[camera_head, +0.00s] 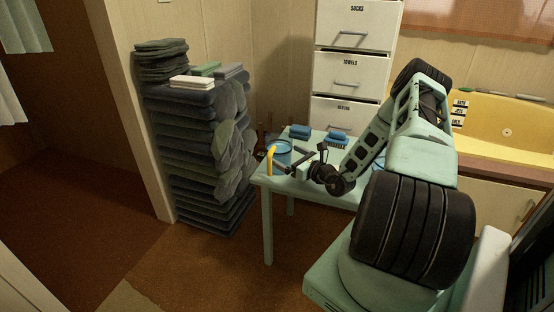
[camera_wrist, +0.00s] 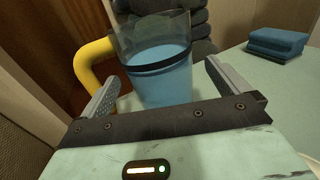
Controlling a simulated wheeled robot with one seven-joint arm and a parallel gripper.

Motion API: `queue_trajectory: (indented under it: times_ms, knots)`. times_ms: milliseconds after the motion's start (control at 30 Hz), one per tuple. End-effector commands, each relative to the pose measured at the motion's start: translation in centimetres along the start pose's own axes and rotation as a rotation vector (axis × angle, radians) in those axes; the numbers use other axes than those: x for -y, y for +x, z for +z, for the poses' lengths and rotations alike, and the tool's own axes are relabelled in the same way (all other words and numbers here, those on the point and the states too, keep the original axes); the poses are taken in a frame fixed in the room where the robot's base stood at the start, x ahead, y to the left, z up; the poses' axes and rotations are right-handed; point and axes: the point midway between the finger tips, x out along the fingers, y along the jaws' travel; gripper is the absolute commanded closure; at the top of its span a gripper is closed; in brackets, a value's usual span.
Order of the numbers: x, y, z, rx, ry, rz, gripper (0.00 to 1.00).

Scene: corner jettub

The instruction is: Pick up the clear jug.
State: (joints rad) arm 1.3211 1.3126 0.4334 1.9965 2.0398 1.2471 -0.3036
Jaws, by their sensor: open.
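The clear jug (camera_wrist: 160,70) stands upright in the wrist view, holding blue liquid, with a dark band around it and a yellow handle (camera_wrist: 88,62) on its left. My gripper (camera_wrist: 162,88) is open, with one finger on each side of the jug's lower body. I cannot tell whether either finger touches it. The jug's base is hidden behind the gripper body.
Two blue folded cloths or sponges (camera_head: 299,132) lie toward the back of the table; one also shows in the wrist view (camera_wrist: 277,43). A tall stack of dark folded towels (camera_head: 190,140) stands left of the table. Labelled white drawers (camera_head: 352,75) stand behind. Floor to the front left is clear.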

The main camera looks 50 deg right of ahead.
Motion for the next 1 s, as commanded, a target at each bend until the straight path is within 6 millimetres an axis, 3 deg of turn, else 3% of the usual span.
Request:
queue_trajectory:
  times_ms: [233, 500, 767, 1000]
  knots:
    - [-0.1, 1.5, 0.1, 0.001, -0.002, 0.001, 0.00]
    - [-0.2, 5.2, 0.4, 0.001, -0.001, 0.001, 0.00]
    - [-0.2, 5.7, 0.5, 0.000, 0.000, 0.000, 0.00]
    - [-0.2, 5.6, 0.5, 0.000, 0.000, 0.000, 0.66]
